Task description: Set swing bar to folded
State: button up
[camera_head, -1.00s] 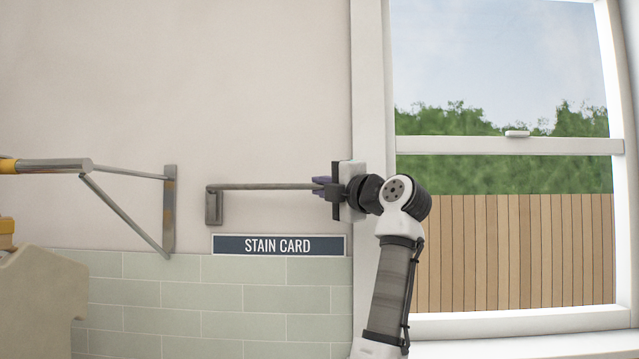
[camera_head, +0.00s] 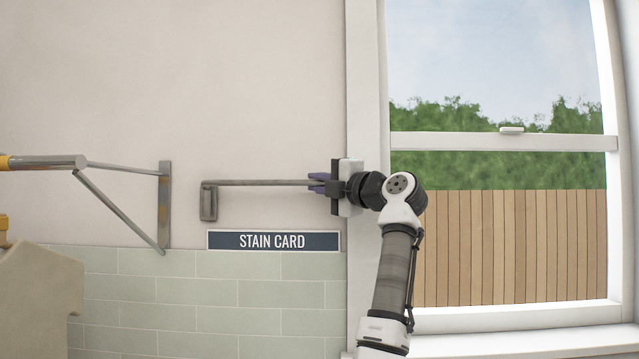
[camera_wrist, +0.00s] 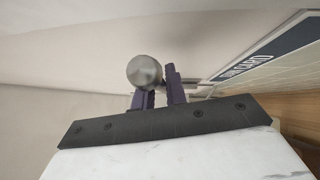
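The swing bar (camera_head: 255,183) is a thin grey metal bar on a small wall bracket (camera_head: 209,202). In the head view it reaches right from the bracket, nearly level, to my gripper (camera_head: 317,183). My gripper has purple fingers and points left along the bar. In the wrist view, the bar's round grey end (camera_wrist: 144,72) overlaps the left finger, and the fingers of my gripper (camera_wrist: 160,92) stand a little apart with a gap between them. No firm grip on the bar shows. Whether a finger touches it is hard to tell.
A STAIN CARD sign (camera_head: 273,241) is on the wall just below the bar. Another wall bracket with a diagonal brace (camera_head: 164,205) stands to the left. A window (camera_head: 500,143) is on the right, its frame close behind my gripper. The wall above the bar is clear.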

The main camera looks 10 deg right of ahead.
jog(key=o, duration=0.4)
jog(key=shift+w, duration=0.3)
jog(key=shift+s, duration=0.1)
jog(key=shift+b+v, duration=2.75)
jog(key=shift+v, duration=4.15)
